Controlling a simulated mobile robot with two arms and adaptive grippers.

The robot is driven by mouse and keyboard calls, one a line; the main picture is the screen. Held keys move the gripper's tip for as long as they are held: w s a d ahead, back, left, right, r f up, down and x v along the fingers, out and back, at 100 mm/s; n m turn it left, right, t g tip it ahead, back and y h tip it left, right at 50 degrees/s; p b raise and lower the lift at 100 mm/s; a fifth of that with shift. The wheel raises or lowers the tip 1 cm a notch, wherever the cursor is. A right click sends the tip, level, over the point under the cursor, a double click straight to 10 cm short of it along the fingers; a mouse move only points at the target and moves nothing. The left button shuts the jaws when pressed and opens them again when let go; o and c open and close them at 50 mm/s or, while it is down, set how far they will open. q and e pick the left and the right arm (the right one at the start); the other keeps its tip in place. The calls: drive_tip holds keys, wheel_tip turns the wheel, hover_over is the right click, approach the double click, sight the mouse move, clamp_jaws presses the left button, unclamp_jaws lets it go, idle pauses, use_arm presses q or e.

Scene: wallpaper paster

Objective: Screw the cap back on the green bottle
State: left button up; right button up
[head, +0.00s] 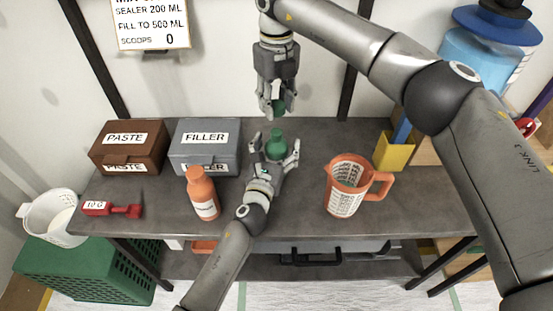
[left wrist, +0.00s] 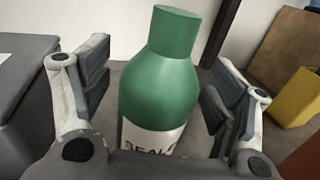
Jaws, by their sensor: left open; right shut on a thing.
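The green bottle (head: 276,147) stands upright on the grey table. It fills the middle of the left wrist view (left wrist: 162,85), with a white label partly hidden low on its front. My left gripper (head: 275,152) is open, its fingers on either side of the bottle, with gaps in the left wrist view. My right gripper (head: 277,108) points down above the bottle and is shut on a small green cap (head: 278,104). The cap is mostly hidden by the fingers and is apart from the bottle's neck.
A brown PASTE box (head: 128,147) and a grey FILLER box (head: 205,147) stand left of the bottle. An orange bottle (head: 201,194), a red scoop (head: 110,209), an orange jug (head: 346,187) and a yellow holder (head: 393,152) are also on the table (head: 292,212).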

sight(276, 131)
use_arm(q)
drive_tip(key=c, duration=1.6)
drive_tip(key=shift+o, duration=0.2)
use_arm(e)
drive_tip(key=shift+f, duration=2.5)
drive_tip(key=shift+f, duration=0.85)
drive_tip(key=shift+f, duration=0.55)
